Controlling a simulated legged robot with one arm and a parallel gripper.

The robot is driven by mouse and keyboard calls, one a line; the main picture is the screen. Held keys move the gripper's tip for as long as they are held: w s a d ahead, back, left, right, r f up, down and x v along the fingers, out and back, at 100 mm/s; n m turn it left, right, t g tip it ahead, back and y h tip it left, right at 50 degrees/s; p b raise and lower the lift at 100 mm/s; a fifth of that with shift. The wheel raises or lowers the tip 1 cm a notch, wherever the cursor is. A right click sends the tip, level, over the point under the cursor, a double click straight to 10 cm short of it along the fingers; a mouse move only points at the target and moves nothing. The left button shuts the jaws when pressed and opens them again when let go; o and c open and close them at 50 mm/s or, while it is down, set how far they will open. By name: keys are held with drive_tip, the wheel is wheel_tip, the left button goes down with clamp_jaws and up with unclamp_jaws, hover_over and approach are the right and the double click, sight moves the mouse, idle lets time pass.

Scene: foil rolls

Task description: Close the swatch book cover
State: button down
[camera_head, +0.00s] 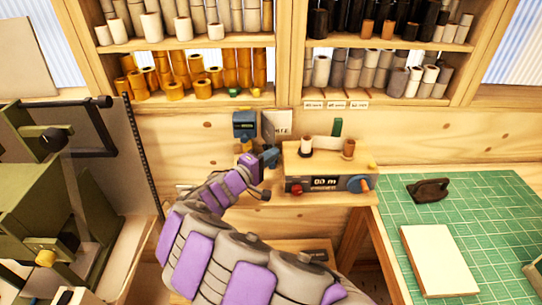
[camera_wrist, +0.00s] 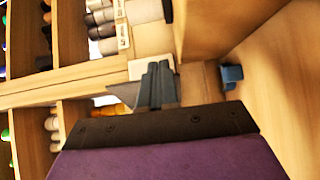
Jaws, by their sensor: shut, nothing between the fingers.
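My gripper (camera_head: 268,158) is shut and empty, reaching to the back wall just left of the counter machine. Its dark fingers show together in the wrist view (camera_wrist: 157,84). A pale upright panel with dark lettering (camera_head: 281,124) stands just above and behind the gripper; I cannot tell whether it is the swatch book's cover. A flat cream-coloured block, like a closed book or pad (camera_head: 440,262), lies on the green mat at the right, far from the gripper. Which of these is the swatch book is not clear. Contact at the fingertips cannot be made out.
The counter machine (camera_head: 325,172), with knobs and small rolls on top, stands right of my gripper. A blue-grey device (camera_head: 244,124) is on its left. A dark iron-like tool (camera_head: 428,190) sits on the green mat (camera_head: 483,207). Shelves of rolls are above; green machinery (camera_head: 40,205) is at left.

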drive_tip(key=shift+a+r, duration=0.1)
drive_tip(key=shift+a, duration=0.15)
